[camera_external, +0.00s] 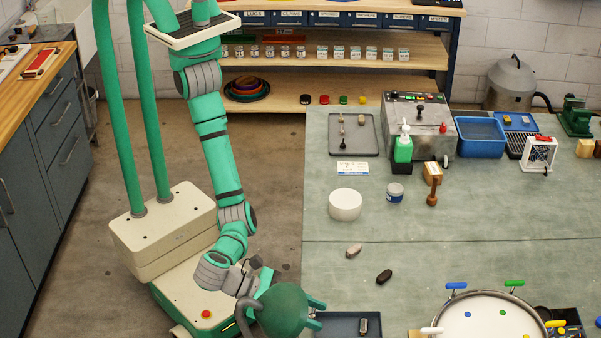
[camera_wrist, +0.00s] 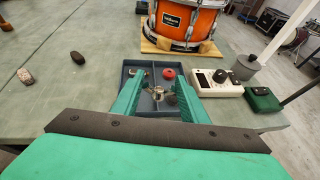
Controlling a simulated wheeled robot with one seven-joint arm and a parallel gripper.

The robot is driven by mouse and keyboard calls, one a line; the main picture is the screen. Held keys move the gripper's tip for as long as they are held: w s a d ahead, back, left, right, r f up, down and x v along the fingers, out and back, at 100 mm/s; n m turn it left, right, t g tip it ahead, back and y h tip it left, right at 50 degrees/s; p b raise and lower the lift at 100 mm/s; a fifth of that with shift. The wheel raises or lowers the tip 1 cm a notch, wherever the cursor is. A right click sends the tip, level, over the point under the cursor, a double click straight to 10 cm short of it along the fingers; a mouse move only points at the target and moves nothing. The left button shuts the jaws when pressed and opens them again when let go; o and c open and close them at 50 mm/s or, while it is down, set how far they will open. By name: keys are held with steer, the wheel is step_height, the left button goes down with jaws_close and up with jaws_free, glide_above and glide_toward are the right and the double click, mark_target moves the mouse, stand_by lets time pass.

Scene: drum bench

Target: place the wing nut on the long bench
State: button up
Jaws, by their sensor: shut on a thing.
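My gripper (camera_wrist: 158,88) points at the divided blue-grey tray (camera_wrist: 128,100) on the grey-green bench top (camera_wrist: 80,105). Between its two green fingers is a small metal piece with wings, which looks like the wing nut (camera_wrist: 157,95). The fingers are shut on it, and the tray shows behind and below it. In the outside view my gripper (camera_external: 315,313) is at the bench's left edge, beside the tray (camera_external: 340,318). The wing nut cannot be made out there. The grey-green bench (camera_external: 450,215) spans the right side of that view.
A grey piece (camera_external: 364,326) and a red round piece (camera_wrist: 169,74) lie in the tray. An orange drum (camera_wrist: 185,22) stands beyond it. A white meter box (camera_wrist: 218,82) is to its right. Two stones (camera_external: 354,250) (camera_external: 384,276) lie on otherwise clear bench top.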

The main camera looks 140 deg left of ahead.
steer(key=n+g+y, duration=0.1)
steer(key=n+y, duration=0.1)
glide_above(328, 329)
steer(key=shift+f, duration=3.9)
steer(key=shift+f, duration=0.4)
